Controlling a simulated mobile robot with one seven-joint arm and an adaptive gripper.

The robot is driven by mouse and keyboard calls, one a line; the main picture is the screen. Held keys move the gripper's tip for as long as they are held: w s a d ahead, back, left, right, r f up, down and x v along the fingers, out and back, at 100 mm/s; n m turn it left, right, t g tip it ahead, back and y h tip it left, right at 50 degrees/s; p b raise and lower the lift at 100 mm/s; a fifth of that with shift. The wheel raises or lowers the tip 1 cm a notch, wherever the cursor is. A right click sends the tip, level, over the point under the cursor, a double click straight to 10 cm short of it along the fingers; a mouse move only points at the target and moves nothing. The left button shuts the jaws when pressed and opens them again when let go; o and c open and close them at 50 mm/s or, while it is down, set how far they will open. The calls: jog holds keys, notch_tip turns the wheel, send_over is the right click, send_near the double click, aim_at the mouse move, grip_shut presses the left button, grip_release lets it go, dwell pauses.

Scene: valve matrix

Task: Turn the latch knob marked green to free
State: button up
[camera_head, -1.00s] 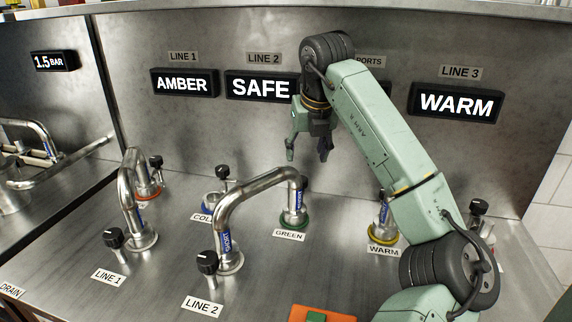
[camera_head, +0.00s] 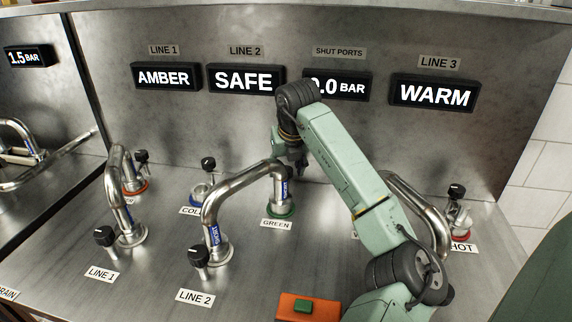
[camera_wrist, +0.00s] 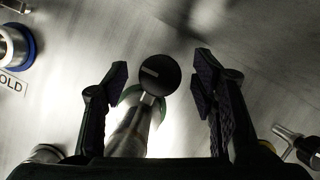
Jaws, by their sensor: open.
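The green-marked port has a green collar (camera_head: 281,210) on the steel top, behind the GREEN label (camera_head: 277,224). The Line 2 bent pipe (camera_head: 240,183) ends in it. In the wrist view its black round latch knob (camera_wrist: 160,74) with a pale line shows from above, with part of the green collar (camera_wrist: 131,95) below it. My gripper (camera_wrist: 160,88) is open, its fingers on either side of the knob with gaps on both sides. I cannot tell its height above the knob. In the head view my gripper (camera_head: 291,160) is over the port, and the knob is largely hidden there.
The Line 1 pipe (camera_head: 122,190) and its knob (camera_head: 104,236) stand left. Line 2's front knob (camera_head: 198,257) is in front. The blue-ringed cold port (camera_head: 200,192) is left of green. Another pipe (camera_head: 420,205) and the hot port (camera_head: 461,235) are right. A display reads SAFE (camera_head: 245,79).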

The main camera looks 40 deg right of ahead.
jog(key=c, duration=1.1)
jog(key=shift+c, duration=0.2)
jog(key=shift+n, duration=0.3)
jog(key=shift+d+n+t+y+b, duration=0.15)
jog(key=shift+n+t+y+b, duration=0.25)
jog(key=shift+n+b, duration=0.5)
jog(key=n+y, duration=0.1)
jog(key=n, duration=0.1)
jog(key=shift+n, duration=0.4)
jog(key=n+y+p, duration=0.1)
jog(key=n, duration=0.2)
jog(key=shift+r+n+y, duration=0.1)
jog(key=shift+n+y, duration=0.2)
jog(key=shift+d+n+g+y+p, duration=0.1)
jog(key=shift+n+g+y+p, duration=0.4)
jog(key=shift+n, duration=1.1)
